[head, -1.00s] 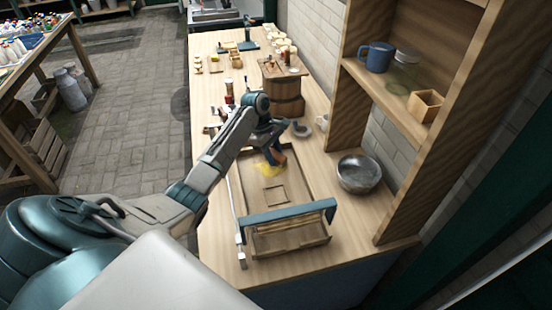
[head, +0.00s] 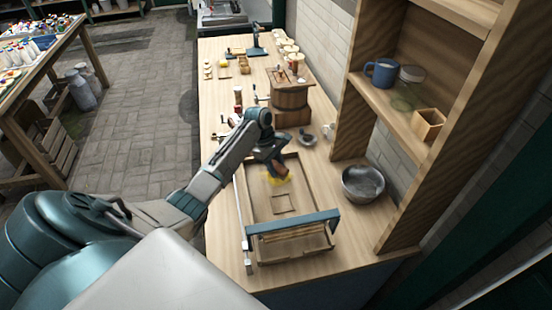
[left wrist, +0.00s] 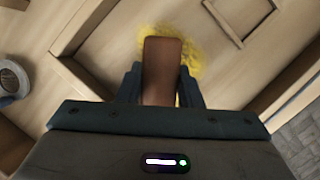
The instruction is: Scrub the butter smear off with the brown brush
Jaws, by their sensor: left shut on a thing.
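My left gripper (head: 276,166) reaches down into the wooden tray (head: 262,205) on the bench. In the left wrist view its two jaws (left wrist: 161,85) are shut on the brown brush (left wrist: 161,62). The brush points down at the tray floor; whether its tip touches cannot be told. The yellow butter smear (head: 279,179) lies on the tray floor at the brush. In the left wrist view the smear (left wrist: 202,62) shows around the brush, which hides part of it. My right gripper is not in view.
A blue-handled frame (head: 293,222) crosses the tray's near end. A metal bowl (head: 363,184) stands right of the tray, below a shelf with a blue mug (head: 381,73) and wooden box (head: 427,124). A wooden churn (head: 291,103) stands behind.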

